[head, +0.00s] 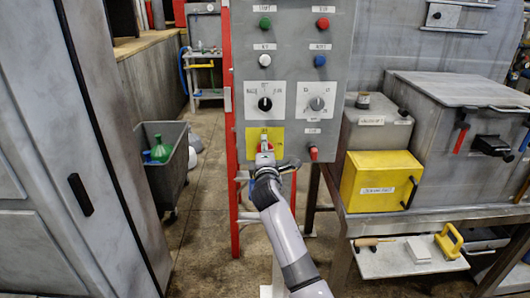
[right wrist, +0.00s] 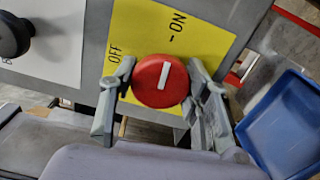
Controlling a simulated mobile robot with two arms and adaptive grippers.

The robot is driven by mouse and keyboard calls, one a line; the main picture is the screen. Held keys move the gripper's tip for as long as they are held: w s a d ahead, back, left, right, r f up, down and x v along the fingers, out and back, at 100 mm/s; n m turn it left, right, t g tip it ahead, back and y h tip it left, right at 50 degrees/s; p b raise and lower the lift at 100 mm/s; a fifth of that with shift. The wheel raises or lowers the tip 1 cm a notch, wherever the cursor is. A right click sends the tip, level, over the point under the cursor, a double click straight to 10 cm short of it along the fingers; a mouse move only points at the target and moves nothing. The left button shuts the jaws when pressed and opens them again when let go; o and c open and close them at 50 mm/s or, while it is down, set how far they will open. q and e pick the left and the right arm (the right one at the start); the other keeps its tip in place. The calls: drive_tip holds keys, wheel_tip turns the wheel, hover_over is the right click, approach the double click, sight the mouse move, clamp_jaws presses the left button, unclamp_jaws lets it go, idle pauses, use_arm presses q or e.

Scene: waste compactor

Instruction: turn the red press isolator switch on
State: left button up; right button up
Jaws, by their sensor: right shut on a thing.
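The red isolator switch (right wrist: 148,84) is a round knob with a white pointer bar, mounted on a yellow plate (right wrist: 150,30) marked OFF and ON. The pointer bar lines up with the ON mark in the right wrist view. My right gripper (right wrist: 158,88) is shut on the knob, with one finger on each side. In the head view the yellow plate (head: 252,140) is at the bottom of the grey control panel (head: 292,70), and my right gripper (head: 267,158) covers most of the switch. My left gripper is not in view.
Black and grey selector knobs (head: 265,104) (head: 317,103) sit above the plate, and a small red-tipped switch (head: 313,153) is to its right. A yellow box (head: 375,185) stands on the bench at right. A grey bin (head: 165,180) stands at left.

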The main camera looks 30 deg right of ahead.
drive_tip(key=shift+f+m, duration=0.15)
drive_tip(key=shift+m, duration=0.55)
drive_tip(key=o, duration=1.2)
drive_tip(key=v, duration=1.2)
